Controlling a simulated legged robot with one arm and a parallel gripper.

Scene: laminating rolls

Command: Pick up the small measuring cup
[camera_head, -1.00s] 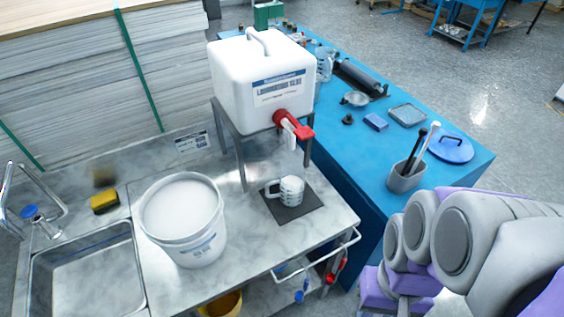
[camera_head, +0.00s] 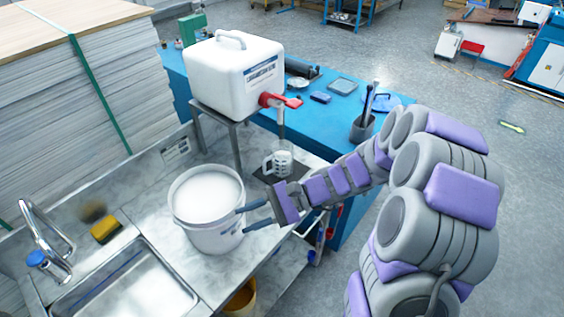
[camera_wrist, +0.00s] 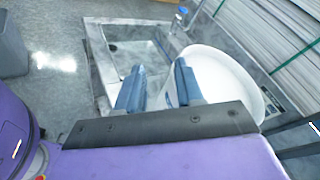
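The small measuring cup (camera_head: 284,157) is clear with dark markings and a handle on its left. It stands upright on a dark mat (camera_head: 262,172) under the red tap of the white container. My gripper (camera_head: 240,219) is open and empty, in front of the cup and to its left, with its fingers pointing left toward the white bucket. In the wrist view my gripper (camera_wrist: 160,85) has its two blue fingers apart, with the white bucket (camera_wrist: 225,78) behind the right finger. The cup is not visible in the wrist view.
The white container (camera_head: 235,75) stands on a metal stand (camera_head: 236,145). The bucket (camera_head: 207,235) is close to my fingers. A sink (camera_head: 130,285), yellow sponge (camera_head: 105,229) and faucet (camera_head: 45,235) are at left. A blue table (camera_head: 315,120) behind holds a second cup with tools (camera_head: 361,130).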

